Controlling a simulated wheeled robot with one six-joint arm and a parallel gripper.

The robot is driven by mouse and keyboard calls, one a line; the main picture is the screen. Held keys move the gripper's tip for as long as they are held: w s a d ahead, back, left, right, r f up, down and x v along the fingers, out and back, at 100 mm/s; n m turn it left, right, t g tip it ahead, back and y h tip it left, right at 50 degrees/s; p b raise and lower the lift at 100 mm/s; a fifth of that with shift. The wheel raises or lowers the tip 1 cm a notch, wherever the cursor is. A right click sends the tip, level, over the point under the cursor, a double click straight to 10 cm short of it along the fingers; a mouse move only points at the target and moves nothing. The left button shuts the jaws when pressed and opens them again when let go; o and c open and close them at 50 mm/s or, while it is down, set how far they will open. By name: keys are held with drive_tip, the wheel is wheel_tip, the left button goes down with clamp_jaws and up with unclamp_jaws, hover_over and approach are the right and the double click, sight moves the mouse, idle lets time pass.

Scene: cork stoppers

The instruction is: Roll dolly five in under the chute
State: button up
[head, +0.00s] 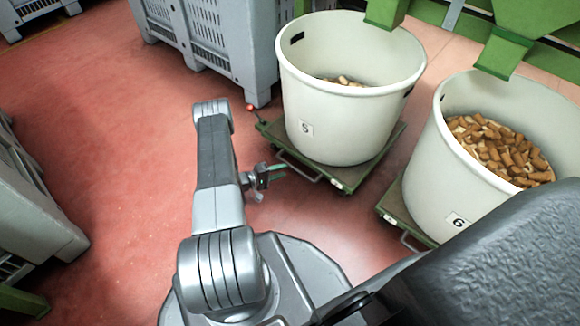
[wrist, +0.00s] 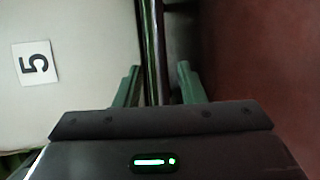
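Dolly five (head: 347,178) is a low green platform carrying a cream tub (head: 335,115) marked 5. A few corks (head: 342,80) lie in the tub. A bar handle (head: 298,168) runs along the dolly's near side. A green chute (head: 386,12) overlaps the tub's far right rim in the head view. My gripper (head: 275,173) is beside the handle. In the wrist view, my gripper (wrist: 158,80) is open, its green fingers on either side of a dark bar (wrist: 153,40) and apart from it. The tub's 5 label (wrist: 35,62) shows at left.
A second cream tub (head: 440,170) marked 6, well filled with corks, stands on its own green dolly (head: 393,208) at right, below another chute (head: 503,52). Grey crates (head: 235,45) stand behind and at left (head: 35,215). Red floor (head: 110,110) is clear between them.

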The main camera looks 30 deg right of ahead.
sight(293, 167)
drive_tip(key=a+r+p, duration=0.1)
drive_tip(key=a, duration=0.6)
drive_tip(key=shift+r, duration=0.15)
drive_tip(key=shift+d, duration=0.15)
drive_tip(key=d+f+b, duration=0.1)
drive_tip(key=d, duration=0.3)
drive_tip(key=d+b, duration=0.1)
drive_tip(key=d, duration=0.3)
drive_tip(key=d+f+b, duration=0.1)
drive_tip(key=d, duration=0.4)
drive_tip(key=shift+s+d+f+b, duration=0.1)
drive_tip(key=shift+f+b, duration=0.2)
drive_tip(key=shift+b, duration=0.1)
drive_tip(key=shift+a, duration=0.2)
